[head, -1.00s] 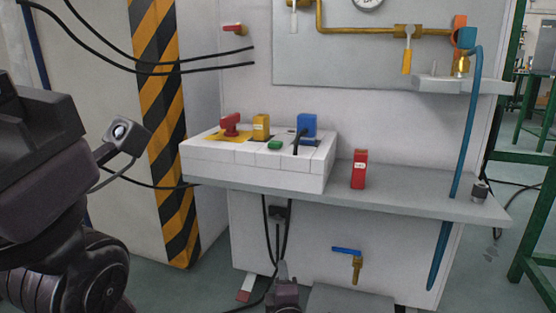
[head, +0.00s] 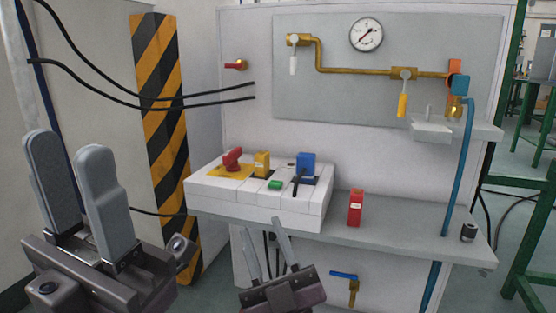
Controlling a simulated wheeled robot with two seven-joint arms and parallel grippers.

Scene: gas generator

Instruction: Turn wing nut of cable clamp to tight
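My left gripper (head: 68,143) is at the lower left, pointing up, with its two grey fingers apart and nothing between them. My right gripper (head: 260,226) is at the bottom centre, in front of the shelf's underside and below the white control box. Its fingers are apart, and I see nothing held. Dark cables (head: 267,243) hang under the shelf behind the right gripper. A dark block on these cables could be the cable clamp, but the gripper mostly covers it. I cannot make out a wing nut or how tight it is.
The white control box (head: 235,203) and red block (head: 355,208) stand on the grey shelf (head: 400,240). A blue-handled valve (head: 345,277) is below. A blue hose (head: 460,165) hangs right. The striped post (head: 162,110) is at left. Brass piping (head: 345,70) runs across the panel above.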

